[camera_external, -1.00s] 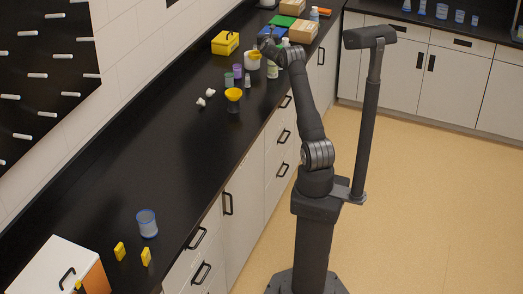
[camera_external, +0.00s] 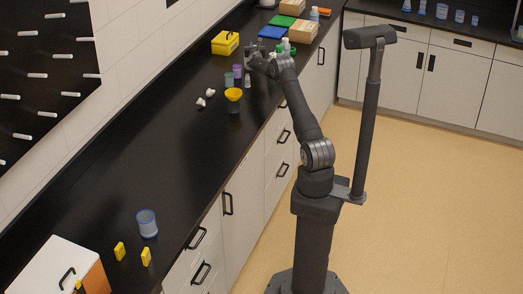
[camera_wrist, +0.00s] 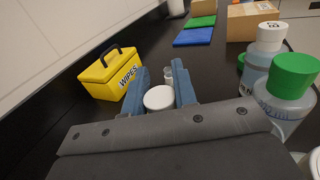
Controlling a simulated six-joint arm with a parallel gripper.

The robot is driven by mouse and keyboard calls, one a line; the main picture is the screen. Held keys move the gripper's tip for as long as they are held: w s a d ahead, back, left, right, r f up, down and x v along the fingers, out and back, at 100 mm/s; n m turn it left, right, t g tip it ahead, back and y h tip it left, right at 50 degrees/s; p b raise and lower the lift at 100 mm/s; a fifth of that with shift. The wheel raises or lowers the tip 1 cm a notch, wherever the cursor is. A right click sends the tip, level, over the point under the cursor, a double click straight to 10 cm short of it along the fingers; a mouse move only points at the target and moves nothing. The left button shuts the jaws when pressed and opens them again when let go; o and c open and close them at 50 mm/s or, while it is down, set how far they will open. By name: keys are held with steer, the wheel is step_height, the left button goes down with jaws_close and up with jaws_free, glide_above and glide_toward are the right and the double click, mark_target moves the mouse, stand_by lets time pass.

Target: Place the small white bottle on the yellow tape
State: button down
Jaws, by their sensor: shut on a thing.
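My gripper (camera_wrist: 163,88) is shut on a white, round-topped thing (camera_wrist: 159,99), which looks like the small white bottle. Its body below the top is hidden by my fingers and wrist. In the outside view, my gripper (camera_external: 252,52) is over the far part of the black counter, in front of the yellow wipes box. The held thing cannot be made out there. I cannot pick out the yellow tape with certainty in either view.
The yellow wipes box (camera_wrist: 112,73) stands left of my gripper. A green-capped bottle (camera_wrist: 288,83) and a white-capped bottle (camera_wrist: 264,47) stand close on the right.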

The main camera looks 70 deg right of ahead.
steer(key=c, duration=1.2)
jaws_free()
steer(key=shift+f, duration=0.15)
steer(key=shift+o, duration=0.2)
steer(key=shift+s+a+r, duration=0.15)
steer(key=shift+a+r, duration=0.05)
steer(key=shift+a, duration=0.25)
steer(key=v, duration=1.1)
steer(key=shift+d, duration=0.1)
steer(key=x, duration=1.1)
steer(key=shift+d, duration=0.25)
steer(key=shift+d+f, duration=0.1)
steer(key=shift+f, duration=0.15)
steer(key=shift+r, duration=0.15)
